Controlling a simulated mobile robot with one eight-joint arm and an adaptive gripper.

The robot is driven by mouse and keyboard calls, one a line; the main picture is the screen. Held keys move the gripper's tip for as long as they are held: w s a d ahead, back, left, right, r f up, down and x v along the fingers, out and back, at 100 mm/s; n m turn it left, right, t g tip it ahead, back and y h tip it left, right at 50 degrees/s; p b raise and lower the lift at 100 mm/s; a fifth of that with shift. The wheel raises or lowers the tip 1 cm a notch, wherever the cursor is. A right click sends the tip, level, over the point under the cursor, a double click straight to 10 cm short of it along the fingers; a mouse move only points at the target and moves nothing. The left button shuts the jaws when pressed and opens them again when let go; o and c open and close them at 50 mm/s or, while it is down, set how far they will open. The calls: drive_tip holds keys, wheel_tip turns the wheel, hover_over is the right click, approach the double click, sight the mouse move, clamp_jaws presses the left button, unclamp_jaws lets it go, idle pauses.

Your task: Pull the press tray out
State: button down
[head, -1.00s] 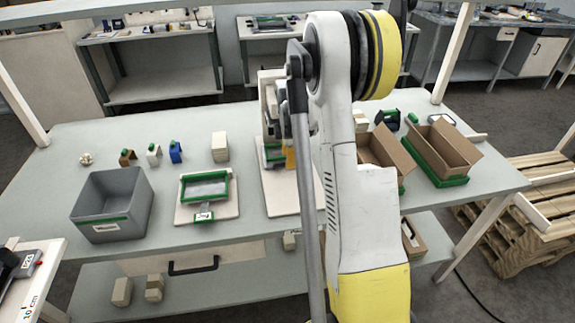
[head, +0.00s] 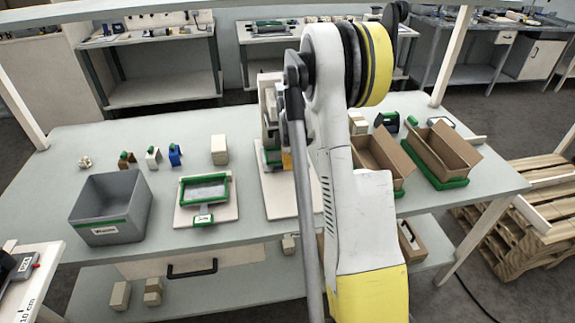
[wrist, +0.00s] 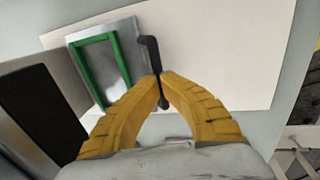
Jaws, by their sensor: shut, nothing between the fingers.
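The press (head: 268,108) stands on a white base board (head: 283,200) near the middle of the bench, partly hidden behind my arm. In the wrist view the press tray (wrist: 122,50) is a grey metal plate with a green frame and a dark upright handle (wrist: 149,50) at its right edge. A dark part of the press (wrist: 40,115) lies to its left. My gripper (wrist: 160,77) has yellow fingers whose tips meet at the handle. It is shut with nothing held. The tips seem to overlap or touch the handle; I cannot tell which.
A grey bin (head: 112,208) and a green-framed fixture (head: 205,188) on a white board stand to the left. Small blocks (head: 219,150) stand behind them. Open cardboard boxes (head: 440,152) stand on the right. White board right of the tray is clear.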

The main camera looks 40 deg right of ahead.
drive_tip(key=shift+f, duration=0.15)
drive_tip(key=s+a, duration=0.3)
drive_tip(key=s, duration=0.2)
drive_tip(key=s+a+b, duration=0.1)
drive_tip(key=s+a, duration=0.2)
drive_tip(key=s, duration=0.2)
drive_tip(key=s+a, duration=0.3)
drive_tip(key=s, duration=0.2)
drive_tip(key=shift+s+a+b, duration=0.35)
drive_tip(key=shift+s, duration=0.05)
drive_tip(key=c, duration=2.2)
unclamp_jaws()
drive_tip(key=o, duration=0.7)
drive_tip(key=shift+w, duration=0.1)
drive_tip(key=shift+o, duration=0.2)
wheel_tip(320, 180, up, 12)
drive_tip(key=s+a, duration=0.1)
drive_tip(key=s, duration=0.1)
drive_tip(key=shift+a, duration=0.1)
